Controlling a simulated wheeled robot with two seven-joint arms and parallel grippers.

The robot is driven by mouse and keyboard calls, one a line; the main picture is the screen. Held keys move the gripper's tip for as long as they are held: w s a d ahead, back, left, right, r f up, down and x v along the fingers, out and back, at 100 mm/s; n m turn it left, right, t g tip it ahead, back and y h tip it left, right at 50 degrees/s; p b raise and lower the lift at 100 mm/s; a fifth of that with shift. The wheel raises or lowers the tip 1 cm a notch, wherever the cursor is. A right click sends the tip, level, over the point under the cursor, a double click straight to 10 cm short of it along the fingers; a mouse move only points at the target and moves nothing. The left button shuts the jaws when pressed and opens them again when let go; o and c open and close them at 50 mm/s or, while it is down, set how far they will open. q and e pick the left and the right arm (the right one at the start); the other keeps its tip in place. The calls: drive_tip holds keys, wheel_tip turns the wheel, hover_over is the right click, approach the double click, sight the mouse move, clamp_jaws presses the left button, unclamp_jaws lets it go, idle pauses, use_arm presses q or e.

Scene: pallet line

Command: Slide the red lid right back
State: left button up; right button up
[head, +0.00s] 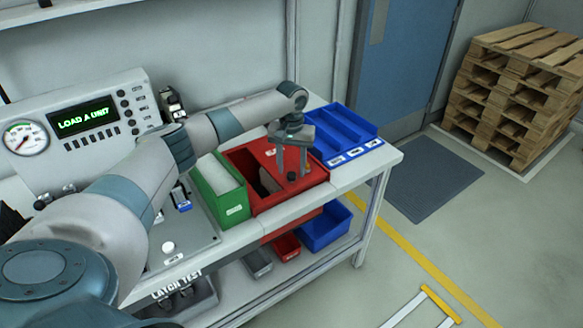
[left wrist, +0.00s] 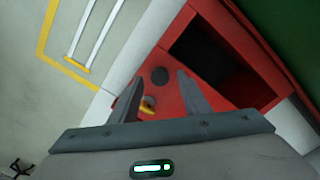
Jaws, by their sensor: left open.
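The red lid (head: 311,177) lies on the red box (head: 284,201), on the bench between a green box and a blue tray. It covers part of the box top; a dark opening shows beside it, toward the green box. In the left wrist view the lid (left wrist: 186,101) carries a dark round spot or knob (left wrist: 160,75) and a small yellow piece (left wrist: 148,103). My left gripper (head: 291,175) points down over the lid, with its open fingers either side of the dark round spot. Contact cannot be told. My right gripper is out of view.
The green box (head: 221,190) stands close left of the red box, and the blue tray (head: 342,138) close behind on the right. A console (head: 80,125) reads "LOAD A UNIT". Small bins (head: 325,229) sit on the shelf below. Stacked pallets (head: 520,85) stand far right.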

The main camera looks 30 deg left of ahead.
use_arm(q)
drive_tip(key=shift+f, duration=0.85)
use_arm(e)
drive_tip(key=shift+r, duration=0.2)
